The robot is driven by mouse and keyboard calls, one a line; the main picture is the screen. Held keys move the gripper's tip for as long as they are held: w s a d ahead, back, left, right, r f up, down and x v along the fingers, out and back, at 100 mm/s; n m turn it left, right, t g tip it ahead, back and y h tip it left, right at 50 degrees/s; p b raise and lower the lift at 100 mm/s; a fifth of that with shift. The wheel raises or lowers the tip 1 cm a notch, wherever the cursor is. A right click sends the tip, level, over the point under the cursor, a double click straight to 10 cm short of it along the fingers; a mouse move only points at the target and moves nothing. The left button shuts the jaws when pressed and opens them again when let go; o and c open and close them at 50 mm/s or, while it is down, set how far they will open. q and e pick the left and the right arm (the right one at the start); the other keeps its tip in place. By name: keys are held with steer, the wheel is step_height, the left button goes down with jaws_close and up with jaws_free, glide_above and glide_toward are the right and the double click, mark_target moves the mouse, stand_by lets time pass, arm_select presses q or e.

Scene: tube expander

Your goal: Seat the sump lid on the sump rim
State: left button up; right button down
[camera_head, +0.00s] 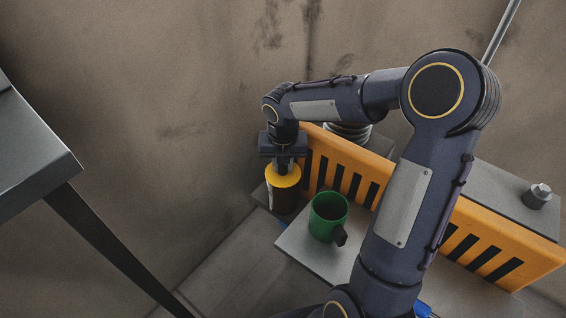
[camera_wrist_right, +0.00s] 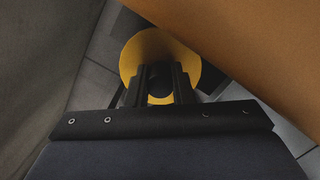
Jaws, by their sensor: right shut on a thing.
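My right gripper (camera_head: 284,166) points down and is shut on the top of a yellow round lid (camera_head: 283,180). In the right wrist view the fingers (camera_wrist_right: 161,75) close over the middle of the yellow disc (camera_wrist_right: 134,66), around a small dark part. A dark brown cylinder (camera_head: 284,203) with a pale strip on its side stands directly below the yellow disc. I cannot tell whether the disc rests on its rim or is part of the same piece. No separate sump rim can be made out. My left gripper is out of view.
An orange slotted barrier (camera_head: 345,178) runs close beside the right gripper. A green mug (camera_head: 326,222) stands on a grey surface (camera_head: 300,250) to the right of the cylinder. Behind the barrier are a grey block (camera_head: 500,190) with a metal knob and a ribbed grey part (camera_head: 350,132).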

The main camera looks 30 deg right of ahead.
steer(key=shift+p, duration=0.35)
steer(key=shift+f, duration=0.45)
stand_by(0.7)
steer(key=shift+p, duration=0.3)
stand_by(0.5)
steer(key=c, duration=1.2)
jaws_free()
steer(key=shift+o, duration=0.3)
steer(key=o, duration=0.7)
